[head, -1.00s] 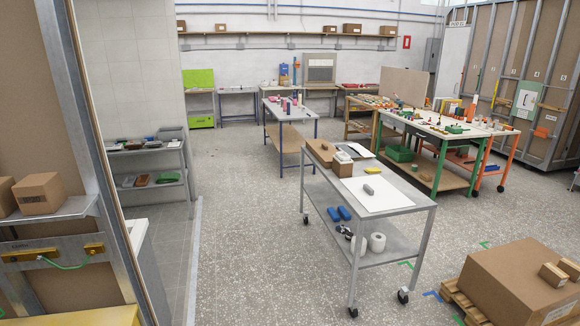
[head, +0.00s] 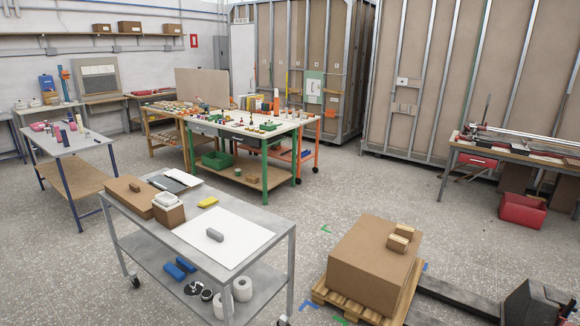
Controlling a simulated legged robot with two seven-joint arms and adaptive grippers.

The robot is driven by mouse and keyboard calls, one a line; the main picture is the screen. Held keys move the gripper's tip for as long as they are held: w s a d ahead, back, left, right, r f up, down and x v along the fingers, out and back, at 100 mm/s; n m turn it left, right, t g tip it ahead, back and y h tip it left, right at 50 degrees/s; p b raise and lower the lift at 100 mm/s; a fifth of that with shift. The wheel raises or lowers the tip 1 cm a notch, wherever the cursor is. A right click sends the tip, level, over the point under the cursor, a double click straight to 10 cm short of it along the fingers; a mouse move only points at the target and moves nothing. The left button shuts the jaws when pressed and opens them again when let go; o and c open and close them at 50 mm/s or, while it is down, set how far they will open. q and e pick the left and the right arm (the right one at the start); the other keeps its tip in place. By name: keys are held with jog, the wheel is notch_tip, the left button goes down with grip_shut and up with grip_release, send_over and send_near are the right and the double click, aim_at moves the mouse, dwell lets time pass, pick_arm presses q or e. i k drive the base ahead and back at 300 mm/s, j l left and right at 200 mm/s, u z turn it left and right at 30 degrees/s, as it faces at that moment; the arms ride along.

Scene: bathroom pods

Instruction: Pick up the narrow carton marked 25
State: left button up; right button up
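No carton with a readable 25 shows in the head view. A long, low brown carton (head: 132,194) lies on the left end of the grey metal cart's top (head: 262,262); any marking on it is too small to read. A small brown carton (head: 169,213) with a white item on it stands next to it. A large brown carton (head: 372,266) sits on a wooden pallet (head: 318,291) at the lower right. Several small cartons, including a brown one (head: 130,27), stand on the far wall shelf. Neither of my grippers is in view.
The cart also bears a white sheet (head: 240,248), a grey block (head: 214,235) and a yellow item (head: 208,202). A green-legged table (head: 265,178) stands behind. A workbench (head: 510,157) and red bin (head: 522,211) are at right. Open floor (head: 370,195) lies between.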

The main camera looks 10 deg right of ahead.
aim_at(398, 244)
jog(key=i+l+z, duration=0.25)
jog(key=i+z, duration=0.7)
jog(key=i, duration=0.15)
jog(key=i+j+z, duration=0.1)
jog(key=i+z, duration=0.35)
jog(key=i, duration=0.15)
